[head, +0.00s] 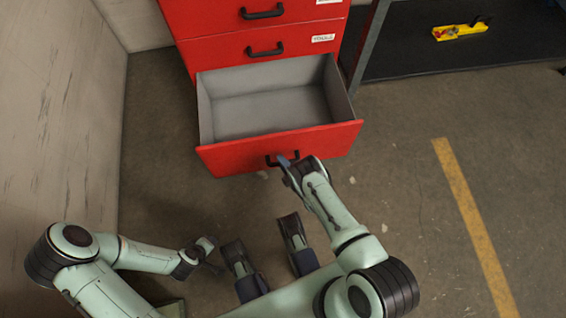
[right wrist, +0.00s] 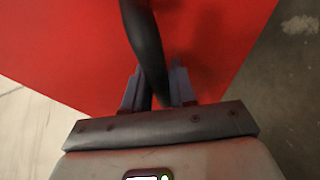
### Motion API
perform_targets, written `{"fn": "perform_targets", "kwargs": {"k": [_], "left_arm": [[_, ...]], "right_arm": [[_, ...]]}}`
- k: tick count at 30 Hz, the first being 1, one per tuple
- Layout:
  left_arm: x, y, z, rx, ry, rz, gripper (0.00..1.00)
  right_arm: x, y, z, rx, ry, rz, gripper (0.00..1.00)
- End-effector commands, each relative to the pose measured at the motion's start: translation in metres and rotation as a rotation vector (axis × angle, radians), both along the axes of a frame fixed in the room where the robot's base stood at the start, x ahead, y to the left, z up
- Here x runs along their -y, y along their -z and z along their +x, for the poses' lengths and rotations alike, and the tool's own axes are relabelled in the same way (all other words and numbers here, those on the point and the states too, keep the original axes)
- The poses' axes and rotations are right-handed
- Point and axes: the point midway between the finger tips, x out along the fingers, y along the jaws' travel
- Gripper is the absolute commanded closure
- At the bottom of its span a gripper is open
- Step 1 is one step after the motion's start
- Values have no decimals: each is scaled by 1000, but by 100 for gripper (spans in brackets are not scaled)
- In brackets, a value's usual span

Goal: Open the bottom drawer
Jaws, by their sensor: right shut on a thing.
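The bottom drawer (head: 225,160) of the red cabinet is pulled far out, and its grey inside (head: 268,110) looks empty. Its black handle (head: 272,161) is on the red front, partly hidden by my right gripper (head: 286,160). In the right wrist view the black handle (right wrist: 148,45) runs between the two fingers of my right gripper (right wrist: 158,88), which is shut on it. The red drawer front (right wrist: 70,50) fills most of that view. My left gripper (head: 212,255) is low at the left, away from the drawer; its fingers are too small to read.
The upper drawers (head: 230,50) of the red cabinet are shut. A pale wall (head: 60,110) stands at the left. A dark shelf (head: 400,60) at the right holds a yellow tool (head: 460,31). The concrete floor (head: 410,200) with a yellow line (head: 470,215) is clear at the right.

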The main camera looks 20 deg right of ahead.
Motion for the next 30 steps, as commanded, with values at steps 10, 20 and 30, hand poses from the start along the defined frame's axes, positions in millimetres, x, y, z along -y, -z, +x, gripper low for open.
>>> {"fn": "perform_targets", "kwargs": {"k": [10, 20, 30], "left_arm": [[0, 0, 0, 0, 0, 0, 58], [0, 0, 0, 0, 0, 0, 58], [10, -21, -10, -20, 19, -21, 58]], "right_arm": [[1, -1, 0, 3, 1, -1, 100], [0, 0, 0, 1, 0, -1, 54], [8, -10, -44, -4, 2, -1, 54]]}}
